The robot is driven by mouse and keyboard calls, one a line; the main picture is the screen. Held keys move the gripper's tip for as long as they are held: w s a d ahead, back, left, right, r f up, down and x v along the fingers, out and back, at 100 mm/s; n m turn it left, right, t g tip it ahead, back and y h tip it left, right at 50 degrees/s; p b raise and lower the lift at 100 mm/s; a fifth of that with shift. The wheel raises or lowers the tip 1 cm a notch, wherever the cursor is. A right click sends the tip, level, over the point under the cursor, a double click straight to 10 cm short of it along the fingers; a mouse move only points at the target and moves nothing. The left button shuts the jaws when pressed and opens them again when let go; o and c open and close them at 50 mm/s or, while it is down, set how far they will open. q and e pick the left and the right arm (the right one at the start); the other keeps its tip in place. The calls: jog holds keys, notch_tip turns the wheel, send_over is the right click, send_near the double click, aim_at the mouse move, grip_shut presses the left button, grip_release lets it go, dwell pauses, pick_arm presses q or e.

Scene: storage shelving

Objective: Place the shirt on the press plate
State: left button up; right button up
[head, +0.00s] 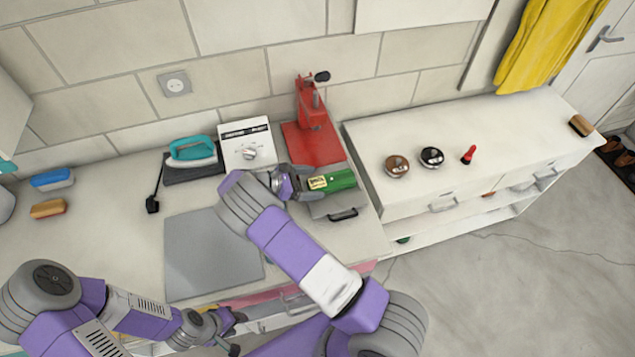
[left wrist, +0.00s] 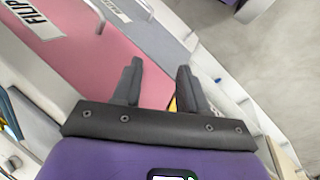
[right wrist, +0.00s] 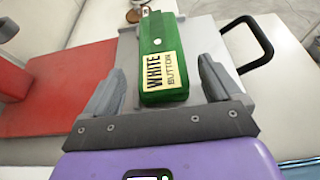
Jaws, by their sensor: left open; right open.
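I cannot make out a shirt for certain; a yellow cloth (head: 545,45) hangs at the upper right. A flat grey plate (head: 205,255) lies bare on the counter, and a red press (head: 312,145) with a red base stands at the back. I cannot tell which is the press plate. My right gripper (head: 295,183) is open around a green box (head: 332,181) marked "WHITE BUTTON"; the box also shows between its fingers in the right wrist view (right wrist: 163,60), apart from them. My left gripper (head: 232,325) is open and empty near the counter's front; its fingers show in the left wrist view (left wrist: 158,88).
A teal iron (head: 192,151), a white control box (head: 246,146) and two brushes (head: 52,178) stand on the counter. A grey tray with a black handle (head: 342,214) lies under the green box. A pink panel labelled "FILIP" (left wrist: 100,50) is beyond my left fingers.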

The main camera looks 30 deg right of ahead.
jog(key=v, duration=0.9)
jog(key=shift+a+b, duration=0.2)
jog(key=shift+b, duration=0.15)
jog(key=shift+w, duration=0.1)
